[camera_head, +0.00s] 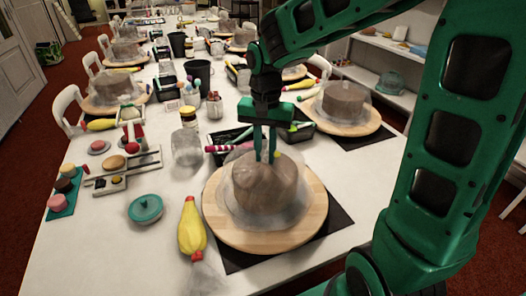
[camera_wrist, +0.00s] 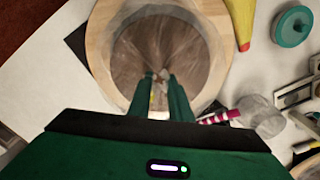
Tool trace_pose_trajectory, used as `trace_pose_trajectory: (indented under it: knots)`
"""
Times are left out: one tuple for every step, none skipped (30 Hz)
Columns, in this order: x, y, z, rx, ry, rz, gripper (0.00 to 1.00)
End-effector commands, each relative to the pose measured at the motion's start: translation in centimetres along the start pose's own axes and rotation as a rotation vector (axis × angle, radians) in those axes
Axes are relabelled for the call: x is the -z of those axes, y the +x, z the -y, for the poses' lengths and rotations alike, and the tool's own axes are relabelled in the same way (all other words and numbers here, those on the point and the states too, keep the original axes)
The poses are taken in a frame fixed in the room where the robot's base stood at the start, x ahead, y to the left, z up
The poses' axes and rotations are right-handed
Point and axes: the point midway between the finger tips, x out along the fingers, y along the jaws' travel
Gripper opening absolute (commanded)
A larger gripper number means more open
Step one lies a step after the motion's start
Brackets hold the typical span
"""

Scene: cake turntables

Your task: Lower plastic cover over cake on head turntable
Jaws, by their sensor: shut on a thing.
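The head turntable (camera_head: 222,224) is a round wooden board on a black mat at the near end of the table. A brown cake (camera_head: 262,184) stands on it, and a clear plastic cover (camera_head: 298,208) surrounds the cake. In the wrist view the cake (camera_wrist: 150,40) shows through the cover, inside the wooden rim of the turntable (camera_wrist: 100,60). My gripper (camera_head: 267,158) points down at the top middle of the cover, its fingers shut on the cover there. In the wrist view my gripper (camera_wrist: 158,78) closes on the cover's top. Whether the cover's rim touches the board I cannot tell.
A yellow piping bag (camera_head: 192,230) lies left of the turntable, with a teal lidded dish (camera_head: 145,208) beyond it. A glass jar (camera_head: 187,145) and a black tray (camera_head: 222,150) stand behind. Another covered cake (camera_head: 343,100) sits at the back right. Clear table lies at the front left.

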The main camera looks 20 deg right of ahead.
Motion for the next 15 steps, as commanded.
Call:
trace_pose_trajectory:
  knots:
    - [0.01,0.0,0.0,0.0,0.0,0.0,0.0]
    - [0.0,0.02,0.0,0.0,0.0,0.0,0.0]
    - [0.0,0.04,0.0,0.0,0.0,0.0,0.0]
    - [0.0,0.07,0.0,0.0,0.0,0.0,0.0]
    - [0.0,0.11,-0.01,0.0,0.0,0.0,0.0]
    - [0.0,0.16,-0.01,0.0,0.0,0.0,0.0]
    - [0.0,0.21,-0.01,0.0,0.0,0.0,0.0]
    - [0.0,0.25,-0.01,0.0,0.0,0.0,0.0]
    - [0.0,0.32,-0.01,0.0,0.0,0.0,0.0]
    - [0.0,0.37,-0.01,0.0,0.0,0.0,0.0]
    - [0.0,0.42,-0.01,0.0,0.0,0.0,0.0]
    - [0.01,0.49,-0.01,0.0,0.0,0.0,0.0]
    - [0.01,0.54,-0.01,0.0,0.0,0.0,0.0]
    - [0.01,0.59,0.0,0.0,0.0,0.0,0.0]
    - [0.02,0.66,0.0,0.0,0.0,0.0,0.0]
